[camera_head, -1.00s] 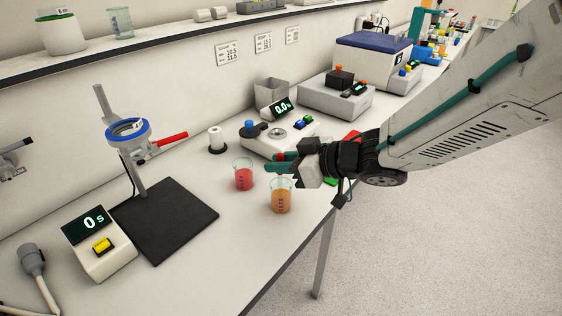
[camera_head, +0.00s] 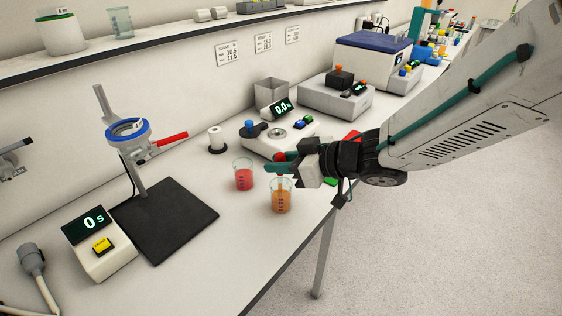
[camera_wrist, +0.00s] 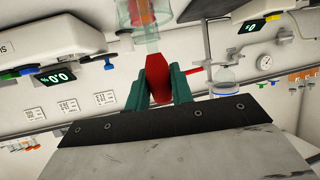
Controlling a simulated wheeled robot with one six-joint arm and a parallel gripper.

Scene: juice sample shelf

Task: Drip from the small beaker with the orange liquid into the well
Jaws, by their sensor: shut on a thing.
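My gripper (camera_head: 277,164) is shut on a red dropper bulb (camera_wrist: 157,78), which sits between the teal fingers in the wrist view. The gripper is just above the small beaker with orange liquid (camera_head: 281,198), which stands upright on the bench. The dropper's lower part is hard to make out; it seems to reach down into a glass beaker (camera_wrist: 148,30) at the top edge of the wrist view. The round metal well (camera_head: 277,133) is on the white instrument (camera_head: 258,143) behind the gripper. Its display (camera_head: 282,107) reads 0.0.
A beaker with red liquid (camera_head: 243,178) stands close to the left of the orange one. A ring stand with a black base (camera_head: 170,222) and a timer box (camera_head: 98,245) are further left. A grey box (camera_head: 335,97) stands behind. The front bench edge is near.

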